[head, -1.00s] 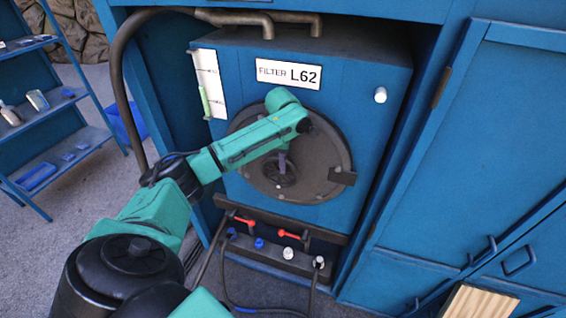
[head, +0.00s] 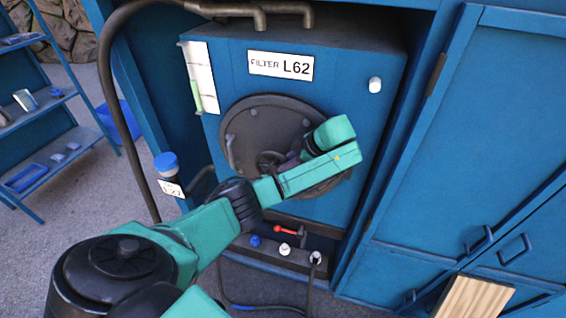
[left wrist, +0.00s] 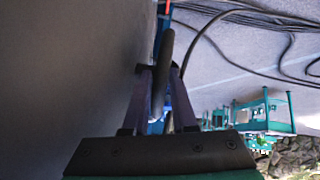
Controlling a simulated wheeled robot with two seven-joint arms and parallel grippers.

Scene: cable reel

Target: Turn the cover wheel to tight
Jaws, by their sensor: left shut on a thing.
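The round dark cover (head: 243,125) sits on the front of the blue filter box marked L62 (head: 281,66). The small dark cover wheel (head: 266,158) is near the cover's middle, partly hidden by my arm. My left gripper (head: 286,163) reaches the wheel from the right, with its wrist over the cover's right part. In the left wrist view, my left gripper's fingers (left wrist: 158,80) are shut on a dark curved bar (left wrist: 164,52), which looks like the wheel's rim. The wheel's turn position is too small to read. My right gripper is in neither view.
Below the cover is a ledge with a red handle (head: 286,230) and blue and white caps. A blue-capped container (head: 166,164) stands left of the box. A thick hose (head: 107,75) runs down the left side. Blue cabinet doors (head: 470,140) stand at right.

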